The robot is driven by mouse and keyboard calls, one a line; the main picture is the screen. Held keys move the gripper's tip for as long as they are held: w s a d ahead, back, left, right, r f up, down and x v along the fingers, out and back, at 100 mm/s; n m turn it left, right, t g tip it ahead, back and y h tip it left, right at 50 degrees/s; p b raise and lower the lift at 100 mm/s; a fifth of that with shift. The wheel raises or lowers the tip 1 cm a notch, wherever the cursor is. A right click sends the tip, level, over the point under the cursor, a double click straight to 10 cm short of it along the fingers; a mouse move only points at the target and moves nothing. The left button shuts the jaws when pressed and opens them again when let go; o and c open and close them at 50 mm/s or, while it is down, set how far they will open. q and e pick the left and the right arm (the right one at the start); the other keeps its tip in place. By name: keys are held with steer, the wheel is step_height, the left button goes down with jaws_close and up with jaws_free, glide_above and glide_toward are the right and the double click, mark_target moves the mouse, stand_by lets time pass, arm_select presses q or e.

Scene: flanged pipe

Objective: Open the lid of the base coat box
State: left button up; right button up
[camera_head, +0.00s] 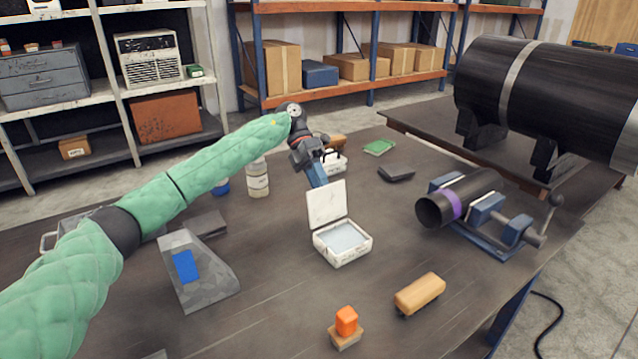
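A small white box (345,250), which I take to be the base coat box, stands on the middle of the table. Its lid (327,204) is raised, standing roughly upright at the back, and a pale grey-blue surface shows inside. The writing on it is too small to read. My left gripper (318,182) comes in from behind, its blue fingers pointing down just behind the lid's top edge. The fingers overlap each other, so I cannot tell their gap or whether they touch the lid. My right gripper is not in view.
A white case (334,162) stands close behind my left gripper. A pale bottle (258,180) stands left of it. A grey wedge block (197,272), a wooden-backed brush (420,293) and an orange-topped stamp (346,325) lie nearer. A clamped black pipe (460,198) is at right.

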arm_select(q)
steer(key=shift+r, duration=0.1)
steer(key=b+v, duration=0.1)
steer(key=v, duration=0.6)
steer(key=shift+w+a+r, duration=0.2)
steer(key=shift+w, duration=0.05)
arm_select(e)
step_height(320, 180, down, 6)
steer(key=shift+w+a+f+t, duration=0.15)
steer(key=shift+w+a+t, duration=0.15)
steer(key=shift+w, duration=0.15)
